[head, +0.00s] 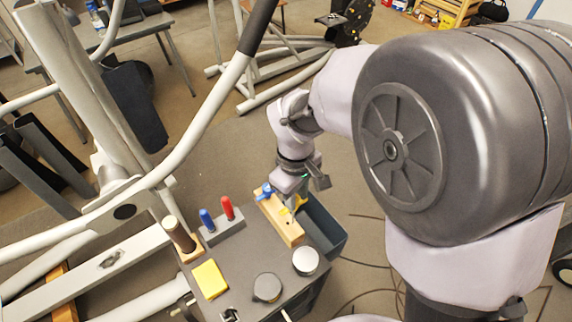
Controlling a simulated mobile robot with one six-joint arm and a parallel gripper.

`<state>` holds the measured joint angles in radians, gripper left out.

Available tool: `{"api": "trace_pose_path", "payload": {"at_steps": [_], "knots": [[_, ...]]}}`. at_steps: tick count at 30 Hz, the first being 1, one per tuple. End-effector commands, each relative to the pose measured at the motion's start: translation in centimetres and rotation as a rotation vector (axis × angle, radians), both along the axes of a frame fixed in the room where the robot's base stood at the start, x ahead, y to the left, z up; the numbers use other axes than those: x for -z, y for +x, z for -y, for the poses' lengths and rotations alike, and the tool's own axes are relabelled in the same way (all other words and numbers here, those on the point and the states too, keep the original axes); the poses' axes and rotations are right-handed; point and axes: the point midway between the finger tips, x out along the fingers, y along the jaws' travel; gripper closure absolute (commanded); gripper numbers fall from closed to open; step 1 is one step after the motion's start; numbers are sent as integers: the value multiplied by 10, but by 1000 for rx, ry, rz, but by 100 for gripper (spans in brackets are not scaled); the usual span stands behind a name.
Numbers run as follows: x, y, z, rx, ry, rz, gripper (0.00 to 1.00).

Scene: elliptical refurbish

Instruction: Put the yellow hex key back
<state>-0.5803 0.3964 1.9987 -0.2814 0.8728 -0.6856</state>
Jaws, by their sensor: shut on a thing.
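My gripper (293,196) points down over the far right end of a wooden block (283,228) on the dark cart top. It is shut on the yellow hex key (301,201), of which only a small yellow part shows at the fingertips. The rest of the key is hidden by the gripper, and I cannot tell whether it touches the block. A blue-handled key (265,191) stands at the block's far left end, close to my gripper.
Left of the block, a grey holder carries a blue-handled tool (207,220) and a red-handled tool (227,208). A yellow pad (210,279), a dark round container (267,287) and a silver-topped container (305,261) stand nearer. A dark bin (326,232) hangs at the cart's right side.

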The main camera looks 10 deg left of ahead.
Motion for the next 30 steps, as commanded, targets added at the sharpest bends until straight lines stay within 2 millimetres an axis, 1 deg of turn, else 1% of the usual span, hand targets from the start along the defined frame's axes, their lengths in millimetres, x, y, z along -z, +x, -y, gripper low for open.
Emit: {"api": "trace_pose_path", "payload": {"at_steps": [1, 3, 5, 11, 19, 22, 30], "knots": [[-9, 3, -8, 0, 15, -5, 100], [-14, 4, -14, 0, 29, -12, 100], [-13, 5, -16, 0, 33, -15, 100], [3, 4, -16, 0, 33, -16, 100], [35, 4, -15, 1, 31, -16, 100], [40, 4, -15, 1, 31, -16, 100], [40, 3, -14, 1, 29, -20, 100]]}}
